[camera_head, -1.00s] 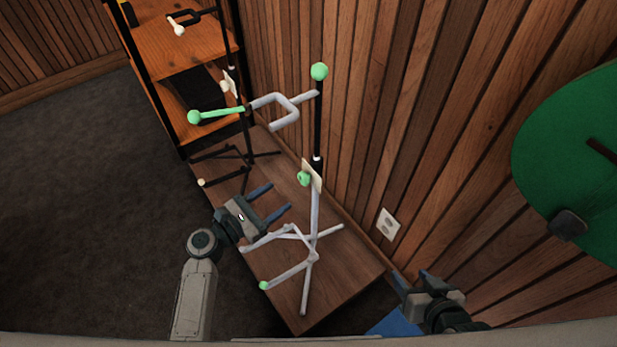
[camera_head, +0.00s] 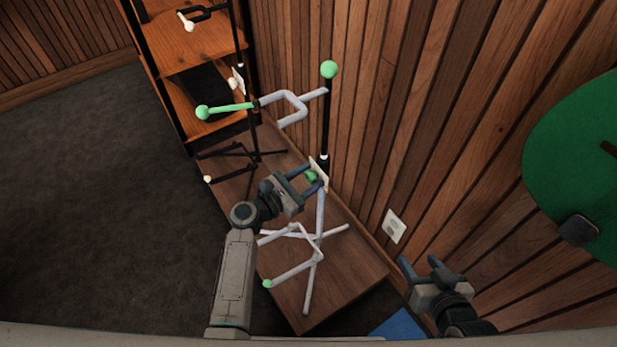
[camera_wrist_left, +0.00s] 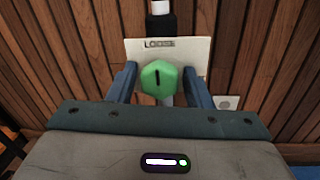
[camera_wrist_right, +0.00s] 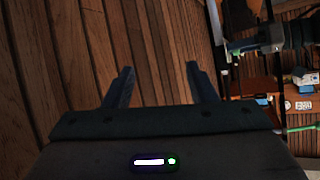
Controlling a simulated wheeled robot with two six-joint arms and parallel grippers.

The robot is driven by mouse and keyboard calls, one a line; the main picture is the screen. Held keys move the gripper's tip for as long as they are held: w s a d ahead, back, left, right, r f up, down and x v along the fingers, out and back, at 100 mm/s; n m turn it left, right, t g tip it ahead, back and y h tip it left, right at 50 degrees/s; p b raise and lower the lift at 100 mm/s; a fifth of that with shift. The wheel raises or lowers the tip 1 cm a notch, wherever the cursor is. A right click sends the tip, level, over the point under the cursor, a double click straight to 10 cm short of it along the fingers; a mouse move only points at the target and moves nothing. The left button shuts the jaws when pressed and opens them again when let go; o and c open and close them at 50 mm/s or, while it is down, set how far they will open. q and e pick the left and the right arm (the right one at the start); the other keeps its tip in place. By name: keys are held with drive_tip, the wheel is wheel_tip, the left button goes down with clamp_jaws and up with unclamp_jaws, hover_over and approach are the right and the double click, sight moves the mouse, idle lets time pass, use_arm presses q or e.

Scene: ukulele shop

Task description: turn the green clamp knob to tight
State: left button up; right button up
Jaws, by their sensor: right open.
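The green clamp knob (camera_head: 310,177) sits on the upright pole of a grey and black stand (camera_head: 321,205). In the left wrist view the knob (camera_wrist_left: 160,77) is six-sided, with a dark line pointing up toward the word LOOSE on the pale plate (camera_wrist_left: 190,50) behind it. My left gripper (camera_head: 317,174) is open, with one finger on each side of the knob. I cannot tell whether the fingers touch it. My right gripper (camera_head: 419,266) is open and empty, low at the right, away from the stand. It faces the wood wall in its wrist view (camera_wrist_right: 160,72).
A dark second stand (camera_head: 252,150) and shelves (camera_head: 195,45) are behind. A wall outlet (camera_head: 393,226) is to the right.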

use_arm(q)
drive_tip(key=c, duration=0.7)
drive_tip(key=shift+o, duration=0.2)
drive_tip(key=shift+f+m+b, duration=0.15)
drive_tip(key=shift+m+b, duration=0.5)
drive_tip(key=shift+m, duration=0.15)
drive_tip(key=shift+m+b, duration=0.55)
drive_tip(key=shift+m, duration=0.15)
drive_tip(key=m+b, duration=0.1)
drive_tip(key=m, duration=0.1)
drive_tip(key=shift+m+h+b, duration=0.3)
drive_tip(key=shift+b, duration=0.1)
use_arm(e)
drive_tip(key=w+r+n+t, duration=0.1)
drive_tip(key=w+r+t, duration=0.1)
drive_tip(key=r+t, duration=0.5)
drive_tip(key=w+d+r+t, duration=0.1)
drive_tip(key=r+t, duration=0.6)
drive_tip(key=r, duration=0.7)
drive_tip(key=shift+w+d+r+n+y, duration=0.2)
drive_tip(key=shift+w+r+n+y, duration=0.15)
drive_tip(key=shift+w, duration=0.3)
drive_tip(key=shift+f, duration=0.1)
use_arm(q)
drive_tip(key=o, duration=1)
drive_tip(key=shift+c, duration=0.2)
drive_tip(key=shift+a, duration=0.1)
